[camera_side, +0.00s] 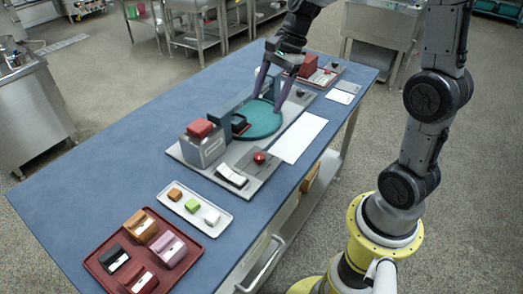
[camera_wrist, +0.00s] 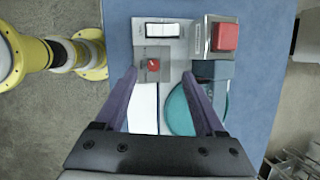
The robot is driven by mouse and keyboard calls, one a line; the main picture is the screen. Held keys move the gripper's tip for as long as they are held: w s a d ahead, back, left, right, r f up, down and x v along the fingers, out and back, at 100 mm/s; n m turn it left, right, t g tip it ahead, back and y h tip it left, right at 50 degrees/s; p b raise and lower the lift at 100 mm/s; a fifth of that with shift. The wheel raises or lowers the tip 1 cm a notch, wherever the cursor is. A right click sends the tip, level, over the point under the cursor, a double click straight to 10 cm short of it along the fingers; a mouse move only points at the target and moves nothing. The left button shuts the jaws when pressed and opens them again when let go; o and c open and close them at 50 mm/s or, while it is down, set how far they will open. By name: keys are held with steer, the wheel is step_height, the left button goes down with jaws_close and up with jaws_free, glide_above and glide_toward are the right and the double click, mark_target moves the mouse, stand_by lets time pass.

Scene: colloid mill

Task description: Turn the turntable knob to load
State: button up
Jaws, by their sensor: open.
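The red knob (camera_side: 259,157) sits on the grey base plate in front of the teal turntable (camera_side: 262,121). In the wrist view the red knob (camera_wrist: 153,65) is on a small square panel, with a pointer mark too small to read. The turntable (camera_wrist: 180,112) is partly hidden behind a finger there. My gripper (camera_side: 269,102) points down over the turntable, behind the knob and apart from it. In the wrist view my gripper (camera_wrist: 160,73) is open and empty; the knob appears between its fingertips but lies below them.
A white rocker switch (camera_side: 232,174) and a grey box with a red block (camera_side: 203,146) share the base plate. A white sheet (camera_side: 300,138) lies on the right. A white tray (camera_side: 194,207) and dark red tray (camera_side: 100,262) stand at front. The blue tabletop's left side is clear.

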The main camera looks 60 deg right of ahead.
steer(key=m+g, duration=0.1)
steer(key=m, duration=0.1)
glide_toward(260, 156)
steer(key=shift+y, duration=0.4)
steer(key=x, duration=0.8)
steer(key=shift+w+d+f, duration=0.1)
steer(key=shift+d+f, duration=0.2)
steer(key=shift+c, duration=0.3)
jaws_close()
